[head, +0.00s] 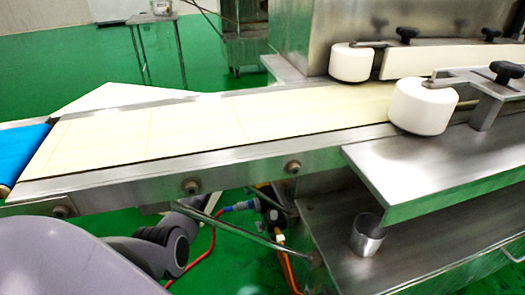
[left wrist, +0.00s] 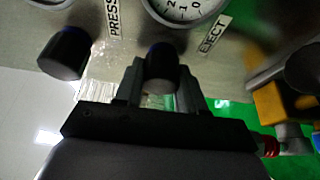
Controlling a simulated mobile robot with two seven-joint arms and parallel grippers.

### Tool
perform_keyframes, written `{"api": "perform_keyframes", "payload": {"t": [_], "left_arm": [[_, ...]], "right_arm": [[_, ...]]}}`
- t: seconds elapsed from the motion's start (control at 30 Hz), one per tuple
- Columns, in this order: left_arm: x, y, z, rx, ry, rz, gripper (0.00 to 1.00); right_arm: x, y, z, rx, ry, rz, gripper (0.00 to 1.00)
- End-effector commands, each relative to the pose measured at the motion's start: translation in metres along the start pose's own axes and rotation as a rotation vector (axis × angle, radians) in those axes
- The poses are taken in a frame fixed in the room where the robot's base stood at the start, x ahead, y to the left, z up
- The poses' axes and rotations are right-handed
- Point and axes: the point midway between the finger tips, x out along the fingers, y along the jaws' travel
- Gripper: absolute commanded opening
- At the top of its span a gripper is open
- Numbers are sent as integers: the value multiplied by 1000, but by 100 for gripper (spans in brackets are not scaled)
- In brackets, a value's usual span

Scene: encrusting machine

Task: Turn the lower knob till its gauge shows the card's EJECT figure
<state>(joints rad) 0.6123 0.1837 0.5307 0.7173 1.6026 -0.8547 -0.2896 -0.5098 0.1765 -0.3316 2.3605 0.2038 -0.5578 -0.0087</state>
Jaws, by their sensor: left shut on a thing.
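In the left wrist view my left gripper (left wrist: 160,88) is shut on a black knob (left wrist: 162,62), with one finger on each side of it. A white round gauge (left wrist: 183,8) is just beyond this knob, cut off by the top edge. Its figures 0, 1 and 2 show, but I cannot make out a needle. A label reading EJECT (left wrist: 213,33) is beside that gauge. The card with the EJECT figure is not in view. In the head view the left gripper and the knobs are hidden. My right gripper is in neither view.
A second black knob (left wrist: 63,52) is left of the held one, near a PRESS label (left wrist: 113,15). A yellow part (left wrist: 270,105) is at the right. In the head view a conveyor belt (head: 200,125) crosses above my arm, and a metal cup (head: 367,236) stands on a lower shelf.

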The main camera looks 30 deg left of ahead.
Motion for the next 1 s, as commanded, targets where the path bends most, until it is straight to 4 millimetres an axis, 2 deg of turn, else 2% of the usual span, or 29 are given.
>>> {"api": "perform_keyframes", "payload": {"t": [0.2,0.23,0.3,0.67,0.8,1.0], "left_arm": [[-1,-1,0,0,-2,-1,9],[-1,-1,0,0,-2,-1,49],[-1,-1,0,1,-2,-1,65],[-4,0,0,1,0,-1,65],[-20,1,0,0,-1,-3,65],[-49,1,0,1,-1,-3,65]], "right_arm": [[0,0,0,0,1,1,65],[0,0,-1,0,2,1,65],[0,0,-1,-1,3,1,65],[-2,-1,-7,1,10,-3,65],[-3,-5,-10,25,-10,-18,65],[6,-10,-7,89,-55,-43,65]]}}
